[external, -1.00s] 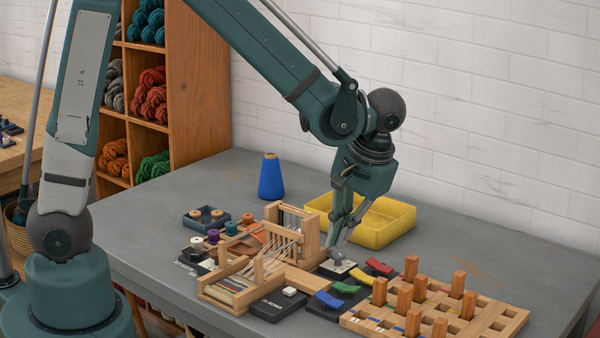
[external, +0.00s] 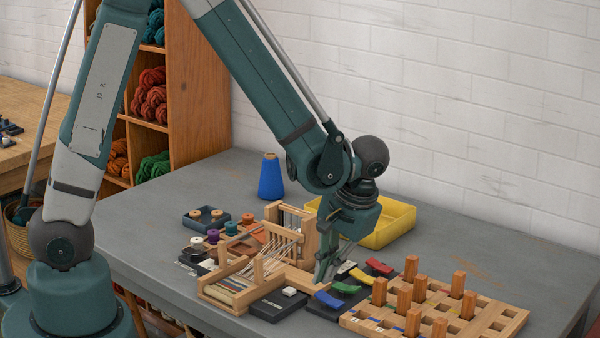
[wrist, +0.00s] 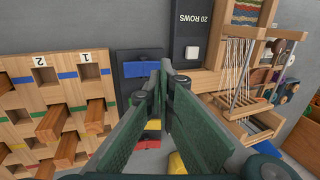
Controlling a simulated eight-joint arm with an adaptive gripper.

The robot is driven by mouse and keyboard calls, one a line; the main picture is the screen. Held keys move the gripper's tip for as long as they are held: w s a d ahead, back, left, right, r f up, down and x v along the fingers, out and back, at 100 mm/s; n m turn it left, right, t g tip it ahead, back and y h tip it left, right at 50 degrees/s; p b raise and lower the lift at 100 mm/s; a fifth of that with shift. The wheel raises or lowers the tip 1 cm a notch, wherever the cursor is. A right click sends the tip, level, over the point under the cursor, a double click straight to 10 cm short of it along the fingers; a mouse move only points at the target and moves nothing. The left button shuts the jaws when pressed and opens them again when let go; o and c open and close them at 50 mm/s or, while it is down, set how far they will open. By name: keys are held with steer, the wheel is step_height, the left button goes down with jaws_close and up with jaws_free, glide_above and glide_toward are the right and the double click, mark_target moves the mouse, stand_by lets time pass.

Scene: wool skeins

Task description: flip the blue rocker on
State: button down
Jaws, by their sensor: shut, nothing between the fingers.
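The blue rocker (external: 328,299) is at the front end of a dark switch panel (external: 313,309). It also shows in the wrist view (wrist: 143,69), just left of my fingertips. The green rocker (external: 347,288), yellow rocker (external: 361,276) and red rocker (external: 379,266) sit in a line behind it. My gripper (external: 321,281) is shut and empty, pointing down close behind the blue rocker. In the wrist view its fingertips (wrist: 166,66) meet beside the rocker's right end. I cannot tell whether they touch it. The green rocker is hidden by my fingers there.
A wooden loom (external: 240,284) stands left of the panel, with a black box with a white button (external: 279,303) in front. A wooden peg board (external: 480,322) with upright pegs is close on the right. A yellow tray (external: 398,226) and a blue cone (external: 271,178) are behind.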

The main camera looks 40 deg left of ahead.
mark_target(321, 293)
steer(key=shift+x, duration=1.7)
steer(key=shift+f+b, duration=0.1)
steer(key=shift+b, duration=0.2)
steer(key=shift+a+f+h+b, duration=0.3)
steer(key=shift+f+h, duration=0.2)
steer(key=shift+h, duration=0.2)
steer(key=shift+d+r, duration=0.15)
steer(key=shift+d, duration=0.15)
steer(key=shift+d+r, duration=0.2)
steer(key=shift+d, duration=0.3)
steer(key=shift+r, duration=0.1)
step_height(321, 293, up, 14)
steer(key=p, duration=0.4)
